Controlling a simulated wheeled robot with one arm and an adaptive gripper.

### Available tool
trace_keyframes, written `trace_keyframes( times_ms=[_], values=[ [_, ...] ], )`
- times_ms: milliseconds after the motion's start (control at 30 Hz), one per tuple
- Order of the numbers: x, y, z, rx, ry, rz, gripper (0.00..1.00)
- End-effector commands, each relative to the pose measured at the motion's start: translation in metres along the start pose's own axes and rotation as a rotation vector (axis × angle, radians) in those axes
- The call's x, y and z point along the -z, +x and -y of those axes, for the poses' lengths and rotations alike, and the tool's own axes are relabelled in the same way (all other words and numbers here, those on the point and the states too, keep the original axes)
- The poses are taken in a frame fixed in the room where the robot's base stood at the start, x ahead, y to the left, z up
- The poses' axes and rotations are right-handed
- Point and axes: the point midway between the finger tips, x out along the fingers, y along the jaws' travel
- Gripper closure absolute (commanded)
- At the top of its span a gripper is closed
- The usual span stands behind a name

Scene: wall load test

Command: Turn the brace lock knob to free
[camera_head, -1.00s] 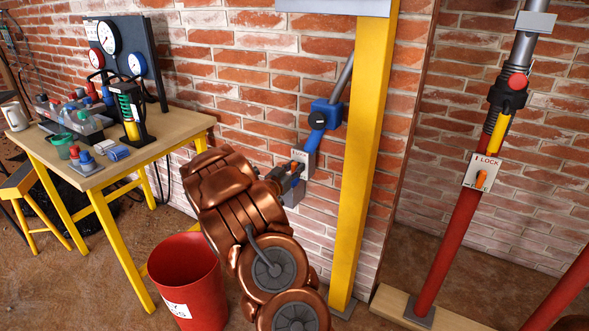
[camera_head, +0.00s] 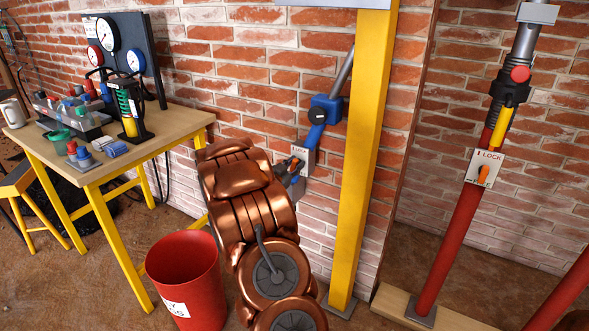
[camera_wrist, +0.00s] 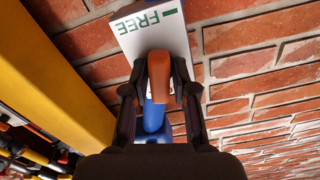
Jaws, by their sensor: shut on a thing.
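The brace lock knob (camera_wrist: 159,75) is an orange-brown lever on a white plate (camera_wrist: 127,38). In the wrist view, green FREE lettering with a green mark shows upside down at the plate's upper part. The knob stands lengthwise up the picture between the dark fingers of my gripper (camera_wrist: 160,94), which is shut on it. The LOCK mark is out of sight in this view. In the head view the plate (camera_head: 304,156) sits on the blue brace (camera_head: 315,133) at the wall; my copper arm hides most of the gripper there.
A yellow post (camera_head: 361,150) stands just right of the brace. A red prop (camera_head: 452,240) farther right carries its own LOCK plate (camera_head: 489,160) and orange knob. A red bin (camera_head: 186,270) and a workbench (camera_head: 175,122) with gauges stand left.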

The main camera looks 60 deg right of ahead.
Motion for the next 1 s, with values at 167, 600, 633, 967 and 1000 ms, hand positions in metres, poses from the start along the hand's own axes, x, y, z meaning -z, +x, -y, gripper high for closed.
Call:
trace_keyframes(
  times_ms=[167,600,633,967,1000],
  values=[
    [-0.0051,-0.0017,-0.0020,-0.002,0.154,0.005,1.00],
    [-0.0066,-0.0018,-0.0039,-0.003,0.555,0.004,1.00],
    [-0.0067,-0.0018,-0.0043,-0.003,0.584,0.004,1.00],
    [-0.0080,-0.0016,-0.0051,-0.003,0.897,0.005,1.00],
    [-0.0083,-0.0013,-0.0056,-0.004,0.933,0.005,1.00]
  ],
)
